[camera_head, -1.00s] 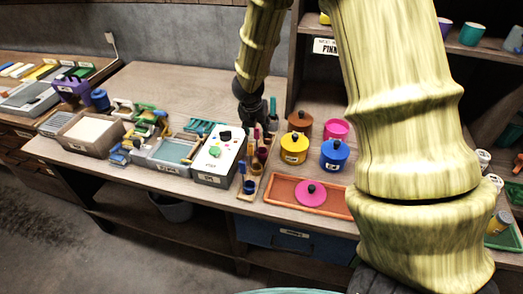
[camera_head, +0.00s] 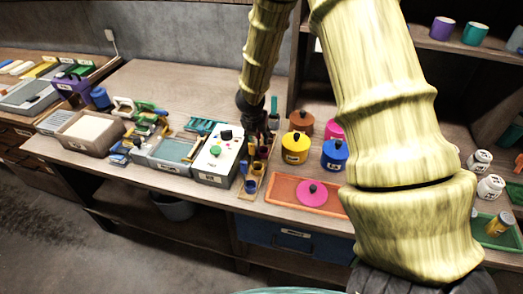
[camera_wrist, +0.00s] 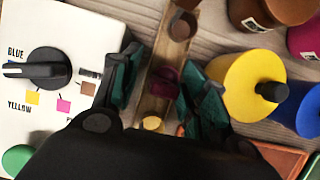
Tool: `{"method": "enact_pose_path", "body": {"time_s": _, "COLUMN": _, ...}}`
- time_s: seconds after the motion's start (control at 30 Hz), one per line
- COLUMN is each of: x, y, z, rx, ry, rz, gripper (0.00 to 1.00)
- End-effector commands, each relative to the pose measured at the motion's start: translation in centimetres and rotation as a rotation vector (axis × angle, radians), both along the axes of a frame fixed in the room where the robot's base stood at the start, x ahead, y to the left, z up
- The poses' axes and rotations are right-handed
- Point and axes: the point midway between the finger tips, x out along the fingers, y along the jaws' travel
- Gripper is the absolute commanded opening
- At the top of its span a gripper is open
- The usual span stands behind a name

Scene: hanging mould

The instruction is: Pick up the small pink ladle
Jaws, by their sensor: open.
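A wooden rack (camera_head: 262,172) holds several small ladles in a row, and it also shows in the wrist view (camera_wrist: 156,98). A dark pink ladle (camera_wrist: 166,82) shows its cup in the wrist view, between my two fingers; its handle is not clear there. A brown ladle (camera_wrist: 180,27) is beyond it and a yellow ladle (camera_wrist: 152,123) nearer. My gripper (camera_wrist: 163,88) is open, with dark green fingers either side of the rack and no grip visible. In the head view, my gripper (camera_head: 262,128) is over the far end of the rack and hides part of it.
A white control box (camera_head: 218,158) with a black knob stands close left of the rack. A yellow pot (camera_head: 295,147) and a blue pot (camera_head: 335,154) stand to the right. An orange tray (camera_head: 283,187) with a pink lid (camera_head: 313,193) lies in front of them.

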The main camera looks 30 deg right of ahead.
Motion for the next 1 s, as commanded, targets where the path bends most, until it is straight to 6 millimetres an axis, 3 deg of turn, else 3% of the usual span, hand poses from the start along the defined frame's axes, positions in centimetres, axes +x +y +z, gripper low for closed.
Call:
{"method": "enact_pose_path", "body": {"time_s": 0.07, "x": 0.0, "y": 0.0, "z": 0.0, "rx": 0.0, "ry": 0.0, "rz": 0.0, "gripper": 0.4}}
{"method": "enact_pose_path", "body": {"time_s": 0.3, "x": 0.0, "y": 0.0, "z": 0.0, "rx": 0.0, "ry": 0.0, "rz": 0.0, "gripper": 0.0}}
{"method": "enact_pose_path", "body": {"time_s": 0.67, "x": 0.0, "y": 0.0, "z": 0.4, "rx": 0.0, "ry": 0.0, "rz": 0.0, "gripper": 0.0}}
{"method": "enact_pose_path", "body": {"time_s": 0.87, "x": 0.1, "y": 0.0, "z": 2.9, "rx": -0.001, "ry": -0.004, "rz": 0.0, "gripper": 0.0}}
{"method": "enact_pose_path", "body": {"time_s": 1.0, "x": 0.1, "y": 0.0, "z": 5.6, "rx": 0.001, "ry": -0.004, "rz": -0.002, "gripper": 0.0}}
